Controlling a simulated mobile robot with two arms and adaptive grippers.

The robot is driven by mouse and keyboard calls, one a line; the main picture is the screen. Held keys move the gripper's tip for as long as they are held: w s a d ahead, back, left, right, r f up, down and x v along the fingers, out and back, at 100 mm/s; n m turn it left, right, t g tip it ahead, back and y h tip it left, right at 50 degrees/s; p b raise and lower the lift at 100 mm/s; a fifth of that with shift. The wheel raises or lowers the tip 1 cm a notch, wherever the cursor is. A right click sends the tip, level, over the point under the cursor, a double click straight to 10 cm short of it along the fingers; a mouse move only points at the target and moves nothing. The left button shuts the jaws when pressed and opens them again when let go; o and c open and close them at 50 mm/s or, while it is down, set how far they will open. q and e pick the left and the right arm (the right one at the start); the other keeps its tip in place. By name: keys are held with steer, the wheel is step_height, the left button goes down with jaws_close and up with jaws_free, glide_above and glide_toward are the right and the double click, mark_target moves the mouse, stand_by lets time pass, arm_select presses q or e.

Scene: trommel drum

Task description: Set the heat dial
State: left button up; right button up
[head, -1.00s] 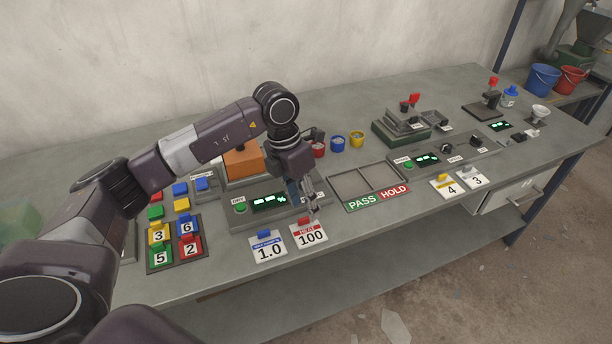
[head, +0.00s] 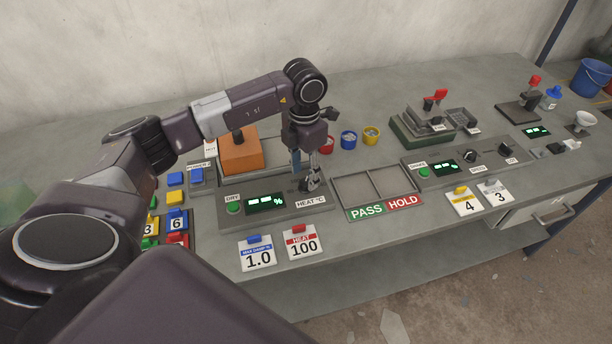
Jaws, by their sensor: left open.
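The dryer panel (head: 232,223) carries a green DRY button (head: 233,208), a green-lit display (head: 265,203) and a "HEAT °C" label (head: 311,203). The heat dial's place is just above that label, and my gripper largely covers it. My left gripper (head: 311,180) is open and points down there, its fingers close around or over the dial; I cannot tell if they touch it. A HEAT card (head: 303,243) reading 100, with a red clip, lies in front of the panel. My right gripper is not in view.
A MAX DAMP card (head: 258,255) reading 1.0 lies left of the HEAT card. An orange block (head: 241,157) stands behind the panel. The PASS/HOLD tray (head: 384,206) sits close to the right. Red, blue and yellow cups (head: 349,139) stand behind.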

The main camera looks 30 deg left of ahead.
mark_target(305, 182)
arm_select(q)
step_height(305, 182, down, 2)
steer(key=shift+w+f, duration=0.15)
steer(key=shift+f, duration=0.45)
jaws_close()
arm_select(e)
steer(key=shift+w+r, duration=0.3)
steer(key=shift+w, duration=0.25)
